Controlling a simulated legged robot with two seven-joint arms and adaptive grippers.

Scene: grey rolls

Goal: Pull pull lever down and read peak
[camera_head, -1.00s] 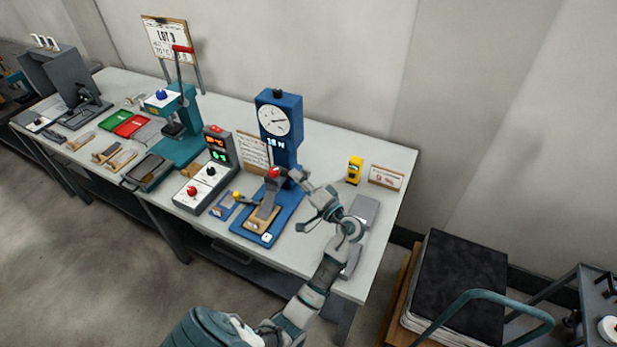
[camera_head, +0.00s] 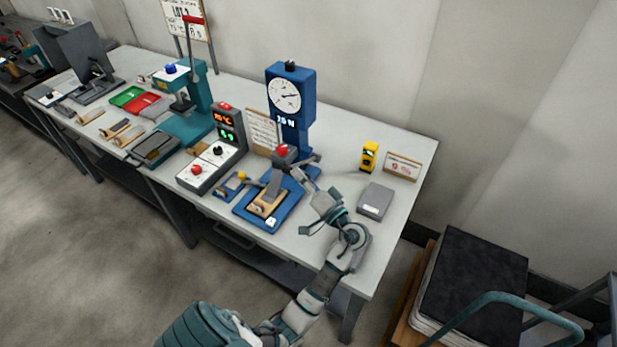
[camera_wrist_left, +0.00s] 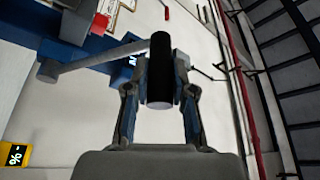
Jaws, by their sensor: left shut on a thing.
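The blue pull tester (camera_head: 291,110) stands on the bench with a round dial (camera_head: 284,96) and a lit display (camera_head: 286,121) that seems to read 15 N. The dial needle points to the right. In the left wrist view, the grey pull lever (camera_wrist_left: 95,60) runs from the blue body to a black handle (camera_wrist_left: 159,70). My left gripper (camera_head: 303,174) is to the right of the tester, its fingers shut around the black handle. My right gripper is not in view.
A control box (camera_head: 213,160) with red and green readouts stands left of the tester. A yellow device (camera_head: 369,157), a small sign (camera_head: 402,166) and a flat grey box (camera_head: 375,201) are to the right. A cart with a dark top (camera_head: 475,275) stands beyond the bench's right end.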

